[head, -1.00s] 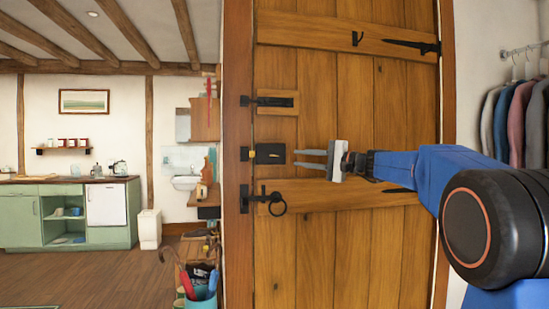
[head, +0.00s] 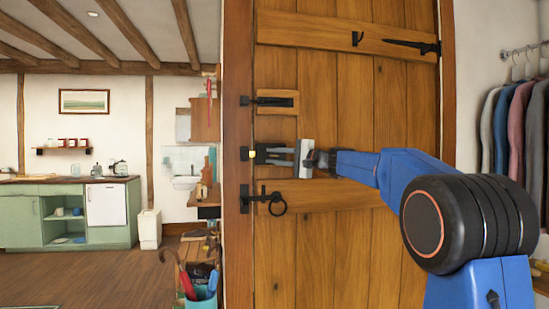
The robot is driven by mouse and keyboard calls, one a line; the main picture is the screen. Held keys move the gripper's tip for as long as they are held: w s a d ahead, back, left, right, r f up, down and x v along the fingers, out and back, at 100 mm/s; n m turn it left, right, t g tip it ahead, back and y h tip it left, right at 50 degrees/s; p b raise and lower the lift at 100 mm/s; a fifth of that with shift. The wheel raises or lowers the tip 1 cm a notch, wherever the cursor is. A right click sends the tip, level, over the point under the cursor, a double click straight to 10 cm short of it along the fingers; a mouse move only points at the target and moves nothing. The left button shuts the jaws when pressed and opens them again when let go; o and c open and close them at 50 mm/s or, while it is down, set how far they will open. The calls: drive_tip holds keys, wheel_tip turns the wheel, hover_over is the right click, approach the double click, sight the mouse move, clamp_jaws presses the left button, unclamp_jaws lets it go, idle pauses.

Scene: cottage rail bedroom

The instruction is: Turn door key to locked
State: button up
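The wooden door (head: 355,85) is closed and faces me. Its black lock box (head: 260,152) sits at the left edge of the door, with a brass-coloured piece (head: 248,153) beside it on the frame. My gripper (head: 272,155) is in front of the lock box, its two grey fingers pointing left, one above the other, with a gap between them. The fingers cover most of the box, and the door key cannot be made out behind or between them. I cannot tell whether they touch it.
A black latch (head: 272,101) is above the lock, and a ring handle (head: 277,204) hangs just below it. An umbrella stand (head: 201,303) is at lower left. Clothes (head: 520,120) hang on a rail at right. Open floor (head: 90,275) lies left of the door.

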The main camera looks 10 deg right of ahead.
clamp_jaws()
drive_tip(key=shift+n+g+h, duration=0.3)
drive_tip(key=shift+n, duration=0.1)
unclamp_jaws()
drive_tip(key=v, duration=1.7)
